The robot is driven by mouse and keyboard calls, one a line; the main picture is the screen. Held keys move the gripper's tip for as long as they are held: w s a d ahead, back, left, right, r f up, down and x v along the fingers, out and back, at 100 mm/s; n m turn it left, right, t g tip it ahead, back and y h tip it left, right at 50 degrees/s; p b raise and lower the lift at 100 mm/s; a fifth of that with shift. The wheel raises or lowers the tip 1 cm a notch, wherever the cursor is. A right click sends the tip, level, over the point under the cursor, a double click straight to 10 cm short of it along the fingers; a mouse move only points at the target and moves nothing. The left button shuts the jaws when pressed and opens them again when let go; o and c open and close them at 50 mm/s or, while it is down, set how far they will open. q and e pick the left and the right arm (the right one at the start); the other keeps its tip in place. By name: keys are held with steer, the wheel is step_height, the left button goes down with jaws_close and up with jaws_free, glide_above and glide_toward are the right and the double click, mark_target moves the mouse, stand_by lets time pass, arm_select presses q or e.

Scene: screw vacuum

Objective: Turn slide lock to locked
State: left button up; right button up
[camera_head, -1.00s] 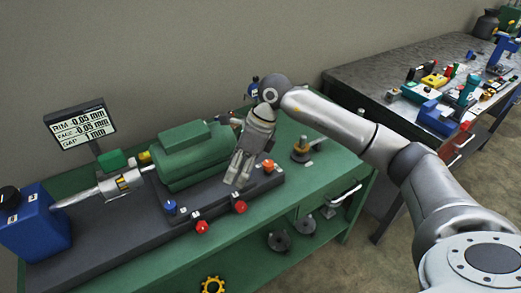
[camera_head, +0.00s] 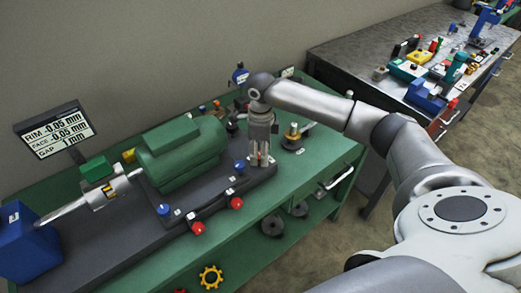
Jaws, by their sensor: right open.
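A green motor (camera_head: 182,153) sits on a dark base plate on the green bench. Knobs sit around it: a blue knob (camera_head: 239,166) and a red knob (camera_head: 236,203) at the right end, another blue knob (camera_head: 163,209) and red knob (camera_head: 198,228) nearer the left. I cannot tell which part is the slide lock. My right gripper (camera_head: 259,163) points straight down at the plate's right end, just right of the first blue knob. Its fingers are apart, with a bit of orange-red showing between them; whether they touch it is unclear. My left gripper is not in view.
A display (camera_head: 54,132) stands at the left above a blue block (camera_head: 29,241) and a silver shaft (camera_head: 65,211). An orange-topped post (camera_head: 293,131) stands close right of the gripper. A grey side table (camera_head: 370,52) with tools is at upper right.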

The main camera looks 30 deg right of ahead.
steer(key=shift+s+f, duration=0.1)
steer(key=shift+f, duration=0.4)
steer(key=shift+c, duration=1.6)
steer(key=c, duration=0.7)
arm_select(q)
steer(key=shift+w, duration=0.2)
